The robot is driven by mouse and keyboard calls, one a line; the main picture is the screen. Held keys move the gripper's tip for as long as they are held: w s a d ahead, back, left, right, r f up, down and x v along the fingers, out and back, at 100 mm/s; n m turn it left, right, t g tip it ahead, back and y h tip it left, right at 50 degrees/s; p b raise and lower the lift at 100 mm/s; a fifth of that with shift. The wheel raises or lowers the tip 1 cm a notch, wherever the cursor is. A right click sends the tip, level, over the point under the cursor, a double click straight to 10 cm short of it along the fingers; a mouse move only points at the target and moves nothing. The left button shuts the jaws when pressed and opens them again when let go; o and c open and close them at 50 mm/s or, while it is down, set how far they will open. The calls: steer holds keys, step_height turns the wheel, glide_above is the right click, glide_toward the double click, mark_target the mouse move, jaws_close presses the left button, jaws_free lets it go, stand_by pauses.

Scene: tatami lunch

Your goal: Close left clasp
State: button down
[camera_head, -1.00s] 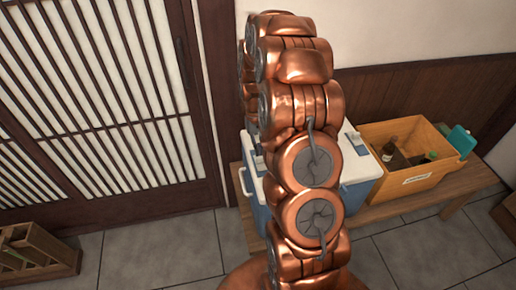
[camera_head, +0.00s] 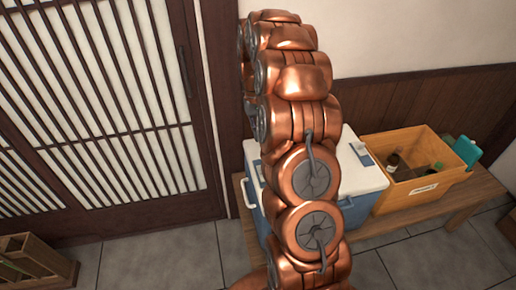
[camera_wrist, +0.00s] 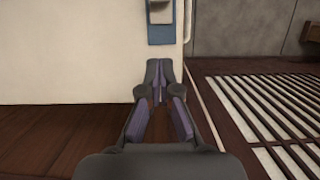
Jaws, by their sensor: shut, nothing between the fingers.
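The cooler has a white lid (camera_head: 352,182) and a blue body (camera_head: 358,211), and stands on a bench behind my arm. In the wrist view its white lid (camera_wrist: 70,50) fills the upper left. A blue and grey clasp, which looks like the left clasp (camera_wrist: 160,32), lies flat against the white near the lid's right edge. My gripper (camera_wrist: 165,66) is shut and empty, with its tips just below the clasp in the picture and apart from it as far as I can tell. In the head view my arm hides the gripper and the cooler's middle. The right clasp (camera_head: 362,153) shows on the lid.
An orange crate (camera_head: 401,195) with bottles and a teal item (camera_head: 467,150) stands right of the cooler on the wooden bench (camera_head: 455,200). A slatted door (camera_head: 100,110) is at left, and a wooden rack (camera_head: 35,262) stands on the floor. The tiled floor (camera_head: 150,255) between is clear.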

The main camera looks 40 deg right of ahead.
steer(key=v, duration=0.3)
steer(key=shift+r, duration=0.2)
stand_by(0.5)
steer(key=s+a+r+n+p, duration=0.1)
steer(key=s+a+r, duration=0.45)
steer(key=a, duration=0.25)
steer(key=s+a+r+n+p, duration=0.1)
steer(key=s+a+r+n, duration=0.1)
steer(key=s+a+r, duration=0.4)
steer(key=s+a+f+p, duration=0.1)
steer(key=s+a, duration=0.3)
steer(key=s, duration=0.6)
steer(key=s+a+f+n+h, duration=0.1)
steer(key=s+a, duration=0.4)
steer(key=s, duration=0.5)
steer(key=shift+s+f+n+t+p, duration=0.2)
steer(key=shift+s+n+t+p, duration=0.1)
steer(key=shift+t+p, duration=0.1)
